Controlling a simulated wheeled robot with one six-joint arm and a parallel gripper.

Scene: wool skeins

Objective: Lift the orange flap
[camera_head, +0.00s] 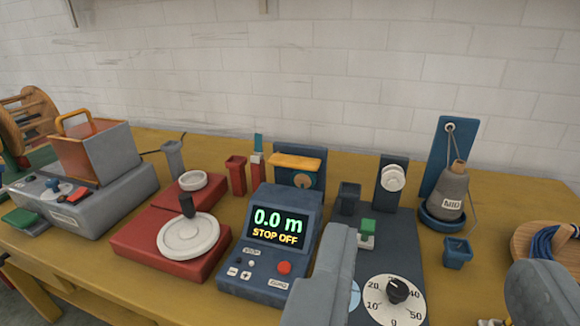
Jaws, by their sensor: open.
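An orange flap (297,162) sits across the upper front of a dark blue box (316,178) behind the display unit. It looks closed, lying flat, with a round tan disc below it. A second orange part, a top panel with a looped handle (73,120), is on the grey box at the far left; I cannot tell if it is hinged. My gripper (437,255) is open, with one grey finger at the lower middle and the other at the lower right. It is in front of and to the right of the blue box, apart from both orange parts. I see nothing held between the fingers.
A blue display unit (268,245) reads "0.0 m STOP OFF". Left of it stands a red base with a white wheel (188,236). A dark panel with a dial (396,293) lies between my fingers. A grey cone (446,193) stands at right. Yellow table shows between items.

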